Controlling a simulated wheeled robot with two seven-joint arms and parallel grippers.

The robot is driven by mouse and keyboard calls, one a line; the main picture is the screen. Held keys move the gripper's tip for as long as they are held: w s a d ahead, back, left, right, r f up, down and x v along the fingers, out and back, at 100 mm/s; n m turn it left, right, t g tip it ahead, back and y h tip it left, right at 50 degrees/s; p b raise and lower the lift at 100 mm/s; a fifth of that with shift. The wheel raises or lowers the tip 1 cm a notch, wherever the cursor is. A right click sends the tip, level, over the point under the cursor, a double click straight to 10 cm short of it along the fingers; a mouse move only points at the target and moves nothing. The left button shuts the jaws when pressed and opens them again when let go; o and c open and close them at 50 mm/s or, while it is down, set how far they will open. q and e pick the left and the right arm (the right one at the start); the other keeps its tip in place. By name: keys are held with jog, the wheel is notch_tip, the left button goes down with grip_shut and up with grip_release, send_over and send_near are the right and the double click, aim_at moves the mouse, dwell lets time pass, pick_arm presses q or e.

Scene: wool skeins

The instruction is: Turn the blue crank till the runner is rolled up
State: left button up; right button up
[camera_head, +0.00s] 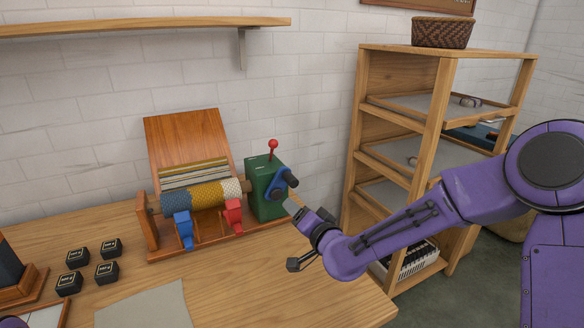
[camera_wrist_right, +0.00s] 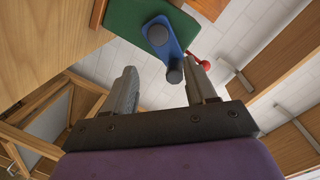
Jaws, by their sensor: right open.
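The blue crank (camera_head: 281,185) sits on the side of a green box (camera_head: 266,181) and ends in a dark knob (camera_head: 292,181). The runner (camera_head: 205,194), striped yellow, white and blue-grey, lies around a roller, with a flat striped part behind it against a tilted wooden board (camera_head: 190,138). My right gripper (camera_head: 291,234) is open and empty, just below and right of the crank. In the right wrist view the knob (camera_wrist_right: 175,76) shows between the open fingertips (camera_wrist_right: 160,72); I cannot tell how far beyond them it lies. My left gripper is out of view.
A red-knobbed lever (camera_head: 272,148) rises from the green box. Blue (camera_head: 183,229) and red (camera_head: 233,215) clamp-like pieces stand before the roller. Several black blocks (camera_head: 107,271) and a grey sheet (camera_head: 145,306) lie at front left. A wooden shelf unit (camera_head: 440,120) stands right.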

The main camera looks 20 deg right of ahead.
aim_at(295, 185)
jog(key=w+r+n+p, duration=0.1)
jog(key=w+n, duration=0.2)
jog(key=w+d+r+n+t+p, duration=0.1)
jog(key=w+n, duration=0.3)
jog(key=w+d+n+p, duration=0.1)
jog(key=w+n, duration=0.3)
jog(key=shift+r+t, duration=0.3)
jog(key=shift+r, duration=0.1)
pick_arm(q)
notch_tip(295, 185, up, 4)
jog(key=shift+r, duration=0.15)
pick_arm(e)
jog(key=shift+s, duration=0.1)
grip_shut()
